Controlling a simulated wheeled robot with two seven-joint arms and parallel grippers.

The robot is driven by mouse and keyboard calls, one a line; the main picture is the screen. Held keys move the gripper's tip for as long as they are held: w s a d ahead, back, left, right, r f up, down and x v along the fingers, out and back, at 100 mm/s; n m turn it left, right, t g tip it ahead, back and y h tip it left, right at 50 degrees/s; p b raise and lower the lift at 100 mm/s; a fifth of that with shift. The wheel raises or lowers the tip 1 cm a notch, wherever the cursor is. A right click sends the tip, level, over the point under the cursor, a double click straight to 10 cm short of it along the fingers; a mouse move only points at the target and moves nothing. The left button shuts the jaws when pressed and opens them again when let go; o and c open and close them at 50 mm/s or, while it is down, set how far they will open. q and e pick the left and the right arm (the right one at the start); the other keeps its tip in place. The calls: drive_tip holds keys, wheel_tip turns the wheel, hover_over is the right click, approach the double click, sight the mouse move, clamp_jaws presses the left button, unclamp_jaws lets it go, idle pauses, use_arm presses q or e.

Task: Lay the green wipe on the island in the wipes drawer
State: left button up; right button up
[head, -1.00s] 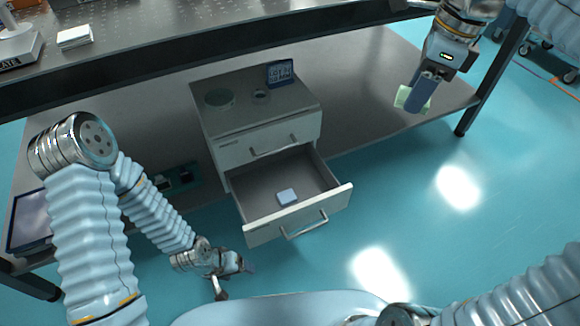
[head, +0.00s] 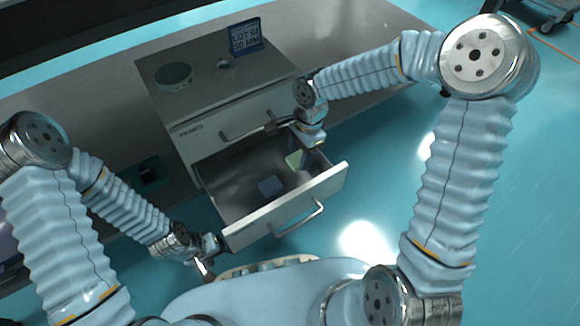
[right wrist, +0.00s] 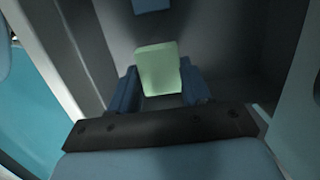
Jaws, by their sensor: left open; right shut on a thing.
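The green wipe (head: 295,160) is a small pale green square held in my right gripper (head: 303,158), over the right part of the open drawer (head: 232,195). In the right wrist view the green wipe (right wrist: 158,68) sits between the two blue fingers, with the grey drawer floor beyond it. A blue wipe (head: 270,186) lies on the drawer floor; part of it shows at the top of the right wrist view (right wrist: 151,5). I cannot tell how far the green wipe is above the floor. My left gripper (head: 205,268) is open and empty, low in front of the drawer's left corner.
The drawer belongs to a white cabinet (head: 190,125) with a shut upper drawer. On its top are a round green dish (head: 173,75), a small ring-like item (head: 223,65) and a blue sign (head: 245,38). The drawer front (head: 285,210) with its handle stands out towards me.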

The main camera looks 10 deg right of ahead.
sight(299, 172)
drive_tip(key=shift+f+b, duration=0.45)
drive_tip(key=shift+f, duration=2.1)
drive_tip(key=shift+f, duration=0.2)
drive_tip(key=o, duration=1)
drive_tip(key=shift+r, duration=0.15)
drive_tip(key=shift+r, duration=0.3)
drive_tip(key=r+p, duration=0.1)
drive_tip(key=r, duration=0.2)
drive_tip(key=d+r, duration=0.1)
drive_tip(key=r, duration=0.3)
drive_tip(key=r+p, duration=0.1)
drive_tip(key=r, duration=0.3)
drive_tip(key=shift+w+d+r+p, duration=0.2)
drive_tip(key=shift+w+d+p, duration=0.1)
drive_tip(key=shift+w+d, duration=0.05)
